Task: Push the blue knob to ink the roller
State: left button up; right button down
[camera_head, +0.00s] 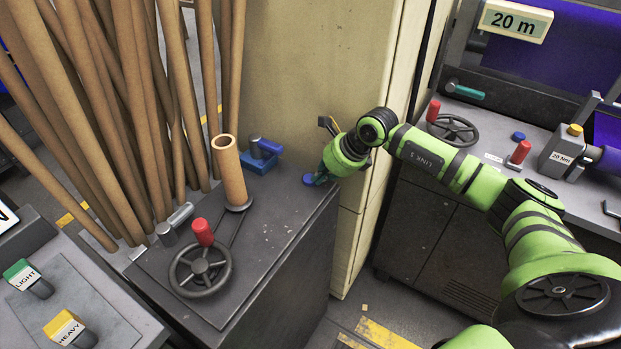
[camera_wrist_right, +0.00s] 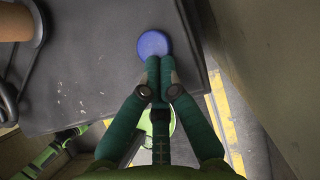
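A round blue knob (camera_head: 309,179) sits near the right edge of the dark cabinet top; it also shows in the right wrist view (camera_wrist_right: 153,43). My right gripper (camera_head: 319,178) is right beside it, its fingertips (camera_wrist_right: 160,64) together and pointing at the knob's near edge. I cannot tell whether they touch it. Nothing shows between the fingers. A blue block with a grey-and-blue cylinder (camera_head: 261,157), possibly the roller, stands at the back of the cabinet top. My left gripper is in neither view.
A brown tube (camera_head: 229,170) stands upright on the cabinet top (camera_head: 275,238), behind a handwheel with a red grip (camera_head: 200,271). Several long brown tubes lean at the left. A beige wall panel (camera_head: 320,75) rises close behind my right gripper. Another bench (camera_head: 435,165) stands at right.

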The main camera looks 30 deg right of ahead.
jog(key=shift+r+p, duration=1.75)
jog(key=shift+r, duration=1.25)
